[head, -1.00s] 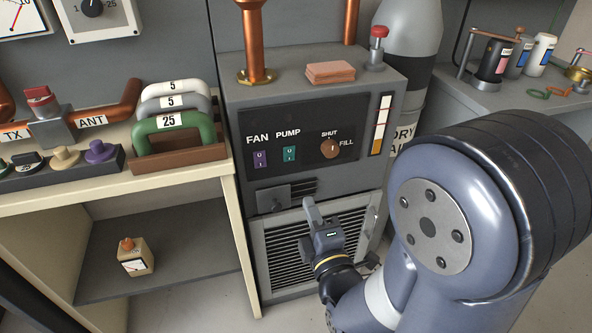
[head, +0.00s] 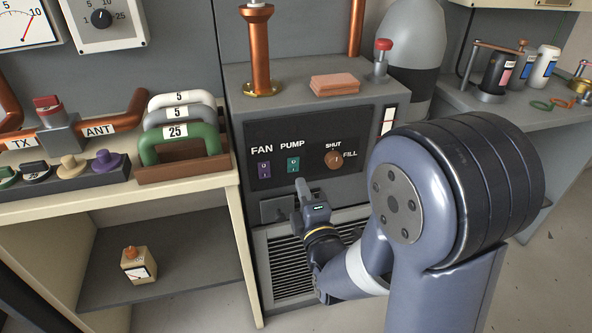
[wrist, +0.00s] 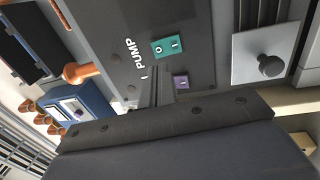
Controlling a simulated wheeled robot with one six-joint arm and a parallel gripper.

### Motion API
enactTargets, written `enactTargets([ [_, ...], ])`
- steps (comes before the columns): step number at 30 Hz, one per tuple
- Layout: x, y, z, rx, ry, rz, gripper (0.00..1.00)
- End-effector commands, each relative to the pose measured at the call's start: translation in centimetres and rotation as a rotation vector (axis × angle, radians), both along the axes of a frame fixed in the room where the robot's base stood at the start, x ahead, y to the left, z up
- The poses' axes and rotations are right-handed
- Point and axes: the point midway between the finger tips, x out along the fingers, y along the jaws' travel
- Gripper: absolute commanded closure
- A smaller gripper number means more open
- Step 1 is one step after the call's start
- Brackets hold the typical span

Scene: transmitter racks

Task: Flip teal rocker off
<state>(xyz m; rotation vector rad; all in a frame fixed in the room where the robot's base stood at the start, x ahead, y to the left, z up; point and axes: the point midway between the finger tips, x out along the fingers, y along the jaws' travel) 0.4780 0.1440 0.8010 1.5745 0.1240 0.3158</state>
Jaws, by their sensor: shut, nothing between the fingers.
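The teal rocker (head: 293,165) sits under the PUMP label on the dark panel of the grey cabinet. It also shows in the wrist view (wrist: 165,47), unobstructed, with its O and I marks; which side is pressed in I cannot tell. My gripper (head: 301,184) is shut and empty, its tip just below the teal rocker in the head view. In the wrist view the shut fingers (wrist: 158,84) point toward the panel close to the rocker. I cannot tell whether they touch the panel.
The purple FAN rocker (head: 264,169) is close on the left of the teal one. A copper SHUT/FILL knob (head: 334,159) is on the right. Below are a small grey plate with a knob (wrist: 266,66) and a louvred grille (head: 285,265). A beige bench (head: 110,188) stands at left.

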Motion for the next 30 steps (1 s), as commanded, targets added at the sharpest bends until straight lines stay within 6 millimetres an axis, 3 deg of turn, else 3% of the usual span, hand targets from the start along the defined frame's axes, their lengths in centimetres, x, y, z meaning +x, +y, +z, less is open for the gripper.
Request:
enactTargets([
  [6, 3.5, 1.0, 0.5, -0.001, -0.001, 0.0, 1.0],
  [12, 5.1, 1.5, 0.6, -0.001, 0.0, 0.0, 1.0],
  [30, 5.7, 1.6, 0.8, 0.0, 0.0, 0.0, 1.0],
])
